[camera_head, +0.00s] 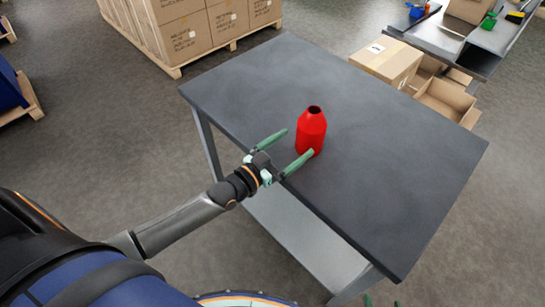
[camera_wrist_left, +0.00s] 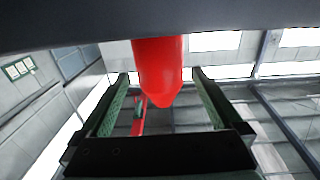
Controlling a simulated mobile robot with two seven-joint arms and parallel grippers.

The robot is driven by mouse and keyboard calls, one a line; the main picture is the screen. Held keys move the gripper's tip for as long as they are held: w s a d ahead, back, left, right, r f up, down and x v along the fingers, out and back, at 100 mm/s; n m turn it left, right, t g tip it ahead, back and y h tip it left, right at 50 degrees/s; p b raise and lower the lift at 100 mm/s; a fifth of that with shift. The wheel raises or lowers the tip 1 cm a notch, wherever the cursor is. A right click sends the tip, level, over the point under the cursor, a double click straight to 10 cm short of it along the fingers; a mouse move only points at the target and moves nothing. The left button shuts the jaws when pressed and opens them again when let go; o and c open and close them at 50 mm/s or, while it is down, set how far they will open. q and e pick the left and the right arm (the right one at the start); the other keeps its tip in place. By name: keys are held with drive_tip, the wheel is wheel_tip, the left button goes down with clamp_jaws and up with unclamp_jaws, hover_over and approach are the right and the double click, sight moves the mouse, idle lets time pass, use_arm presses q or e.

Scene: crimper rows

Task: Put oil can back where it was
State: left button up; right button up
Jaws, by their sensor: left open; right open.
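The oil can is a red bottle-like can (camera_head: 311,131) with a dark opening at its top, standing upright on the dark grey table (camera_head: 400,150) near its front left edge. My left gripper (camera_head: 300,143) is open, its two green fingers pointing at the can from the table's edge. In the left wrist view the can (camera_wrist_left: 158,70) shows ahead between the spread fingers (camera_wrist_left: 160,85), and I cannot tell whether either finger touches it. My right gripper (camera_head: 382,301) shows only as green fingertips at the bottom edge of the head view.
The table top around the can is otherwise bare. A cardboard box (camera_head: 386,60) and an open carton (camera_head: 444,101) stand behind the table at right. A second bench (camera_head: 445,42) with small items is at the top right. Stacked boxes (camera_head: 185,38) stand at the back left.

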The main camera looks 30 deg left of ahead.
use_arm(q)
drive_tip(key=v, duration=0.8)
drive_tip(key=s+d+f+n+g+y, duration=0.1)
drive_tip(key=s+d+f+g+y, duration=0.1)
drive_tip(key=s+f, duration=0.5)
drive_tip(key=s+d+f+n+g+y, duration=0.1)
drive_tip(key=s+f+g+y, duration=0.1)
drive_tip(key=s+f+g, duration=0.3)
wheel_tip(320, 180, down, 4)
drive_tip(key=s, duration=0.2)
drive_tip(key=shift+s+d+y, duration=0.3)
drive_tip(key=shift+d, duration=0.1)
drive_tip(key=shift+r, duration=0.1)
